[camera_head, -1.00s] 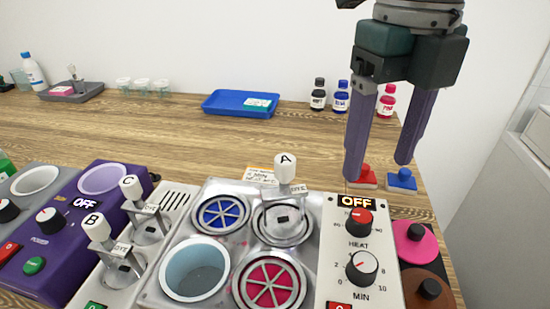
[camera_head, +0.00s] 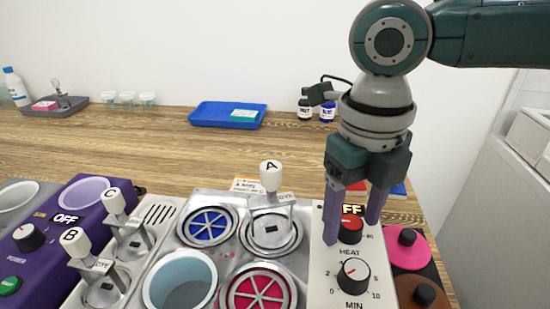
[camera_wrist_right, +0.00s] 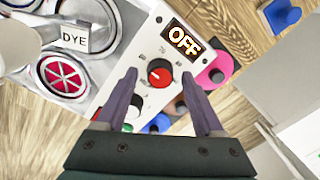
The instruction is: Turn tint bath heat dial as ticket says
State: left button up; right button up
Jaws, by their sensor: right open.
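The red-topped HEAT dial (camera_head: 350,229) is on the white control panel (camera_head: 325,262) of the tint bath; it also shows in the wrist view (camera_wrist_right: 160,73). My right gripper (camera_head: 352,231) is open and points down, its purple fingers on either side of the dial. I cannot tell whether they touch it. The display above the dial (camera_wrist_right: 185,40) reads OFF. The MIN dial (camera_head: 353,274) sits below the HEAT dial. A small paper ticket (camera_head: 244,185) stands behind the bath, partly hidden, its writing too small to read. My left gripper is not in view.
Lever A (camera_head: 271,178) stands left of the panel, beside the blue-grated well (camera_head: 207,226) and the red-grated well (camera_head: 259,289). Pink (camera_head: 407,238) and brown (camera_head: 430,295) knobbed lids lie to the right. A blue tray (camera_head: 205,117) is at the back.

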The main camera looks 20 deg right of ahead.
jog(key=shift+c, duration=0.3)
grip_shut()
dwell(0.3)
